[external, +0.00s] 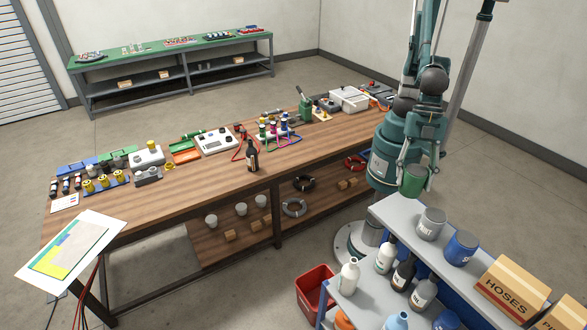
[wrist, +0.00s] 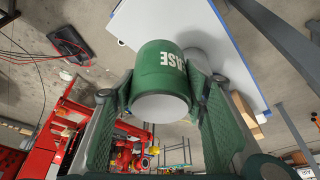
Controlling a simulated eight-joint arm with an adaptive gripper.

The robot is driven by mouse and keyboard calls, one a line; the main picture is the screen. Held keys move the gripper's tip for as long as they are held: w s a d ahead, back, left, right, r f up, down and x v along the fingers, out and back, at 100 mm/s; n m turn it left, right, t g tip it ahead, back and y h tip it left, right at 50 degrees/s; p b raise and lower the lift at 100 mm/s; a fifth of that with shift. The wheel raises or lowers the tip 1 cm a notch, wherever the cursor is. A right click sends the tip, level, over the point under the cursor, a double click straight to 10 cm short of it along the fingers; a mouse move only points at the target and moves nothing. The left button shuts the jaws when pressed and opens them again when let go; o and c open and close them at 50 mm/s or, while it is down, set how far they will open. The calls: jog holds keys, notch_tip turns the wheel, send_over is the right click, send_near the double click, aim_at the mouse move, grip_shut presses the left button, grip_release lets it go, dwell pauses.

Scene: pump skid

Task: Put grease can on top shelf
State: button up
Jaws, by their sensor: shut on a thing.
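The green grease can (external: 414,181) is between the fingers of my gripper (external: 413,165), near the far end of the shelf unit. In the wrist view the can (wrist: 160,75) shows part of its white lettering, and my gripper (wrist: 160,104) is shut on its sides. The grey top shelf (external: 398,213) carries a grey paint can (external: 431,224) close to the held can. In the wrist view the pale shelf top (wrist: 245,55) lies beyond the can. I cannot tell whether the can touches the shelf; it looks raised.
A blue can (external: 461,248) and a HOSES box (external: 511,287) stand further along the top shelf. Bottles (external: 386,255) stand on a lower level. A red bin (external: 314,294) is on the floor. The wooden workbench (external: 200,205) holds several tools and parts.

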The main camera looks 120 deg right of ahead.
dwell(0.4)
jog(key=shift+a+f+p, duration=0.1)
jog(key=shift+f+p, duration=0.25)
jog(key=shift+f, duration=2.55)
jog(key=shift+f, duration=2.1)
jog(key=shift+f, duration=0.15)
jog(key=o, duration=1.1)
jog(key=shift+s+r, duration=0.1)
jog(key=shift+r, duration=0.15)
jog(key=shift+v, duration=5.95)
